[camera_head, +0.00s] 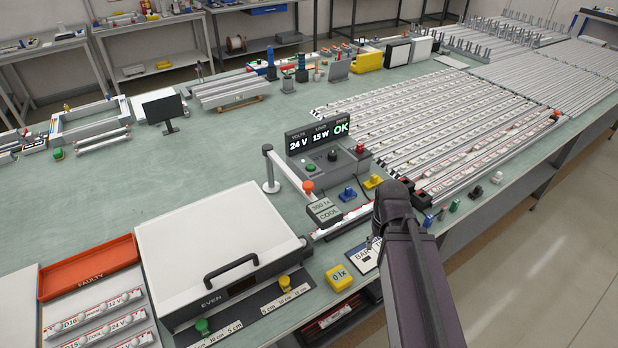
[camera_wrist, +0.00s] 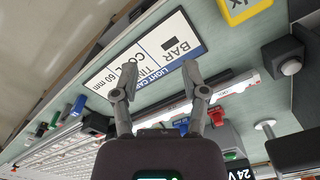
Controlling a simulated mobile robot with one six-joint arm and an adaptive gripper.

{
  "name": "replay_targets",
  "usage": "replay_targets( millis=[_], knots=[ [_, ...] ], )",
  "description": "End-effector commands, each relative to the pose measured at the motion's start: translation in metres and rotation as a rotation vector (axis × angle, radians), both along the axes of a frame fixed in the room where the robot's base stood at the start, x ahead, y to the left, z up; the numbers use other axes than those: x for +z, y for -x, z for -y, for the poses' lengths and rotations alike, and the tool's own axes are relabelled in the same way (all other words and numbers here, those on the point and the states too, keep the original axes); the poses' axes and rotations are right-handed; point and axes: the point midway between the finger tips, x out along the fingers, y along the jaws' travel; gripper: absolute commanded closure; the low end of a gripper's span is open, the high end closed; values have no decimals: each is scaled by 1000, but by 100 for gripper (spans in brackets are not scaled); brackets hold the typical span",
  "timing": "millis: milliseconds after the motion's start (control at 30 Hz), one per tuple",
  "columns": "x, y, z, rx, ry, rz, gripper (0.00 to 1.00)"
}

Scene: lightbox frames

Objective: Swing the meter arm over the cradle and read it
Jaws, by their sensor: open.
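The meter arm (camera_head: 289,170) reaches from a white post (camera_head: 270,165) to a dark meter head (camera_head: 324,212). The head's label seems to read "390 lx COOL"; its first figures are too small to be sure. An orange knob (camera_head: 308,186) tops the arm near the head. My gripper (camera_wrist: 160,93) is open and empty, above a white and blue card (camera_wrist: 150,62) and beside the bar (camera_wrist: 238,101). In the head view my arm hides my gripper.
A display (camera_head: 318,136) shows 24 V, 15 W and OK. A yellow "0 lx" block (camera_head: 339,278) lies near the front edge. A white lightbox (camera_head: 217,245) and an orange "FAULTY" tray (camera_head: 88,267) stand left. Long bar racks (camera_head: 450,125) fill the right.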

Motion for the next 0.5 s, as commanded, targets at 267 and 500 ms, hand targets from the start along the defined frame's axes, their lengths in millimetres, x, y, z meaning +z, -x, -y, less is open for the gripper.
replay_targets(
  millis=[267, 500],
  knots=[
    [0, 0, 0, 0, 0, 0, 40],
    [8, -1, 0, 0, 0, 2, 18]
  ],
)
